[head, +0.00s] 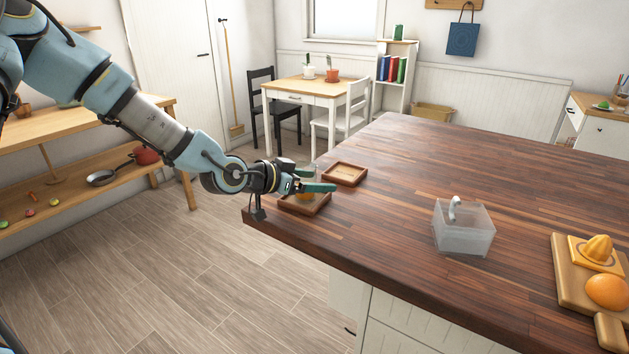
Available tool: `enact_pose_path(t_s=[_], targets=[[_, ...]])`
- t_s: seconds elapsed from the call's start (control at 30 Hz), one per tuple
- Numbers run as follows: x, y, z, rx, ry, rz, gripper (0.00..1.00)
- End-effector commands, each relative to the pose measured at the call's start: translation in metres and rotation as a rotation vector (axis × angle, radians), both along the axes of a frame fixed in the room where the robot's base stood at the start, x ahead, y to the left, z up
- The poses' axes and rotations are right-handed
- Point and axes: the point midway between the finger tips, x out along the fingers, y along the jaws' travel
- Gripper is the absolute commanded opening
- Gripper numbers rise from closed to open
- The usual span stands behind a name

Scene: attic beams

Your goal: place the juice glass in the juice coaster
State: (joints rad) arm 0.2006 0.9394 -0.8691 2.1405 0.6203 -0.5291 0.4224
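My gripper (317,180) is at the near left corner of the dark wooden counter, with its green fingers apart and pointing right. A faint clear shape, which looks like the juice glass (313,169), shows between the fingers and is mostly hidden by them. I cannot tell whether the fingers press on it. Below the gripper is a square wooden coaster (318,208), partly covered by it. I cannot tell which is the juice coaster, or whether the glass touches the near one.
A translucent box (463,230) with a pale curved handle stands on the counter (420,160) to the right. A cutting board (572,283) with a yellow juicer (597,252) and an orange (607,291) lies at the far right. The counter between is clear.

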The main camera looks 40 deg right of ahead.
Motion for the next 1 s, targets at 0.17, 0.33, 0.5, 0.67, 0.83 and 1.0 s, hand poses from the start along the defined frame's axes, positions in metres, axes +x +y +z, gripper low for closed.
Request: enact_pose_path(t_s=[0.17, 0.33, 0.5, 0.67, 0.83, 1.0], targets=[[0.000, 0.000, 0.000, 0.000, 0.000, 0.000, 0.98], [0.000, 0.000, 0.001, 0.000, 0.000, 0.000, 0.98], [0.002, 0.011, 0.007, 0.001, -0.001, 0.003, 0.98], [0.004, 0.040, 0.018, 0.000, -0.002, 0.003, 0.98], [0.006, 0.071, 0.032, -0.001, -0.002, 0.005, 0.98], [0.007, 0.094, 0.042, 0.000, 0.000, 0.003, 0.98]])
